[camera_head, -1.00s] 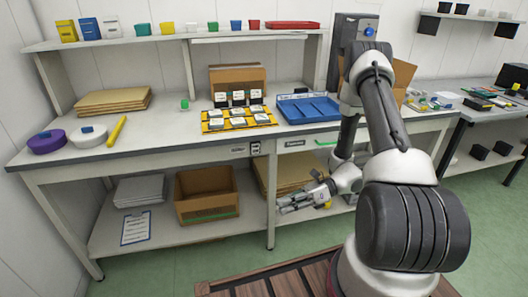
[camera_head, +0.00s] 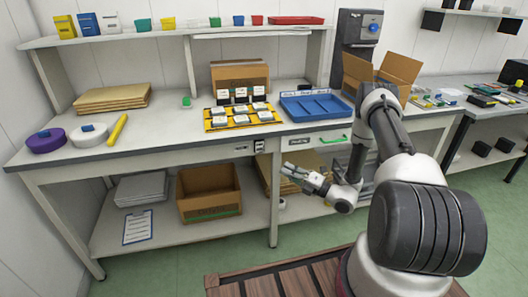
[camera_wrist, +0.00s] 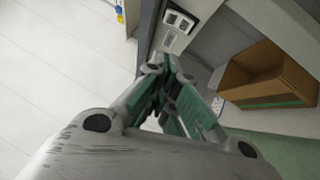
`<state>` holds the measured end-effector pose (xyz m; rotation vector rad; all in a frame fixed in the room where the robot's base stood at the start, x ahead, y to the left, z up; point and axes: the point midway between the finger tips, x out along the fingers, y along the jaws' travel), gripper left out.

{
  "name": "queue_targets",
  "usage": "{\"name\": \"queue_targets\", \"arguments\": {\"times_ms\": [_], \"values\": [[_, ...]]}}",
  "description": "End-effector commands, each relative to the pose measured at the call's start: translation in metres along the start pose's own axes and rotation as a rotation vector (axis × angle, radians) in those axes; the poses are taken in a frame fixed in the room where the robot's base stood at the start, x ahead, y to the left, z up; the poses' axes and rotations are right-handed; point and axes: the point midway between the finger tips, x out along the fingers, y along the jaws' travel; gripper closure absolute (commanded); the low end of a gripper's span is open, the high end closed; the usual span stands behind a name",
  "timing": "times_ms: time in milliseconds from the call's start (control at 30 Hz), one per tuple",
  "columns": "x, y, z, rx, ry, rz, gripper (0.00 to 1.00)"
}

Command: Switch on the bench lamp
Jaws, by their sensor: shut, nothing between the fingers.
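A small switch panel (camera_head: 259,146) with dark rockers sits on the front edge of the workbench, left of the drawer with the green handle. In the wrist view the panel (camera_wrist: 180,20) shows just beyond my fingertips, with a small pale plate below it. A pale strip (camera_head: 250,36) under the upper shelf may be the bench lamp; I cannot tell whether it is lit. My gripper (camera_head: 286,171) is below and to the right of the panel, in front of the bench. In the wrist view my gripper (camera_wrist: 166,64) has its fingers together and empty, apart from the panel.
An open cardboard box (camera_head: 210,205) is on the lower shelf. The drawer's green handle (camera_head: 333,140) is close to my arm. Floor is free at the front left.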

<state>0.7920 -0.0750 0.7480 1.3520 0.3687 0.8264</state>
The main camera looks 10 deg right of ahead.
Motion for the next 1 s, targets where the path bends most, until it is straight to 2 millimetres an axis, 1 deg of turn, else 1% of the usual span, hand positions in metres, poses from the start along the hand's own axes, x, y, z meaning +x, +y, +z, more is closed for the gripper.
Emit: {"name": "queue_targets", "arguments": {"times_ms": [167, 267, 600, 667, 700, 800, 1000], "values": [[0.007, 0.000, -0.001, -0.001, 0.003, 0.000, 1.00], [0.021, 0.000, -0.001, -0.002, 0.004, 0.001, 1.00], [0.093, 0.000, -0.002, -0.003, 0.005, 0.001, 1.00], [0.104, 0.001, -0.002, -0.002, 0.005, 0.002, 1.00], [0.108, 0.001, 0.006, -0.006, 0.003, 0.001, 1.00], [0.118, 0.001, 0.017, -0.005, 0.002, 0.001, 1.00], [0.127, 0.000, 0.027, -0.003, 0.002, 0.000, 1.00]]}}
